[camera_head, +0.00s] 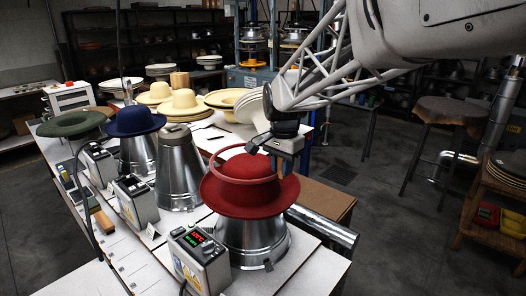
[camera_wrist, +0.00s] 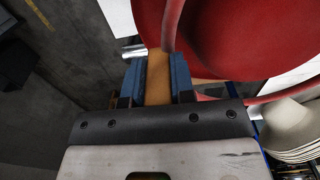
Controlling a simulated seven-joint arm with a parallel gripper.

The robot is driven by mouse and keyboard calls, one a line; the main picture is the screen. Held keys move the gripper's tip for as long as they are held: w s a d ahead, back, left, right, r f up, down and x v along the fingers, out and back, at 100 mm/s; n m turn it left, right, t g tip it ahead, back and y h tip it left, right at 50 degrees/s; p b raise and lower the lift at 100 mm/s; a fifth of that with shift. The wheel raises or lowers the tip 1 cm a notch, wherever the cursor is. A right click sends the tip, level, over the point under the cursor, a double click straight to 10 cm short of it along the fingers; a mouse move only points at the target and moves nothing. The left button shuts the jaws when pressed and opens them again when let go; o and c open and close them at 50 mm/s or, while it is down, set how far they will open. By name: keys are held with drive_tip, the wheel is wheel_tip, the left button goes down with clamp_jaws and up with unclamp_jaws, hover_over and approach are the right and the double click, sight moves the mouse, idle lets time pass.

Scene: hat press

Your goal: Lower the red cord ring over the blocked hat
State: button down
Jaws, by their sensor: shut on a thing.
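The red felt hat (camera_head: 250,201) sits brim down on a shiny metal cone (camera_head: 250,242) in the head view, and its red felt fills the top of the wrist view (camera_wrist: 235,40). The thin red cord ring (camera_head: 217,157) is tilted at the hat's crown; its front strand crosses before the crown. I cannot tell whether it touches the felt.
A control box (camera_head: 197,258) with a lit display stands at the cone's front left. More metal cones (camera_head: 180,175), a blue hat (camera_head: 134,121) and a green hat (camera_head: 72,124) stand to the left. A brown box (camera_head: 325,199) is behind right.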

hover_over(281, 206)
drive_tip(key=shift+w+f, duration=0.2)
drive_tip(key=shift+f, duration=1.8)
drive_tip(key=shift+w+f, duration=0.15)
drive_tip(key=shift+f, duration=1.85)
drive_tip(key=shift+s+f, duration=0.15)
drive_tip(key=shift+f, duration=0.45)
drive_tip(key=shift+s+f, duration=0.15)
drive_tip(key=shift+f, duration=0.4)
drive_tip(key=c, duration=0.9)
unclamp_jaws()
drive_tip(key=shift+r, duration=0.15)
drive_tip(key=shift+w+r, duration=0.2)
drive_tip(key=shift+r, duration=3.9)
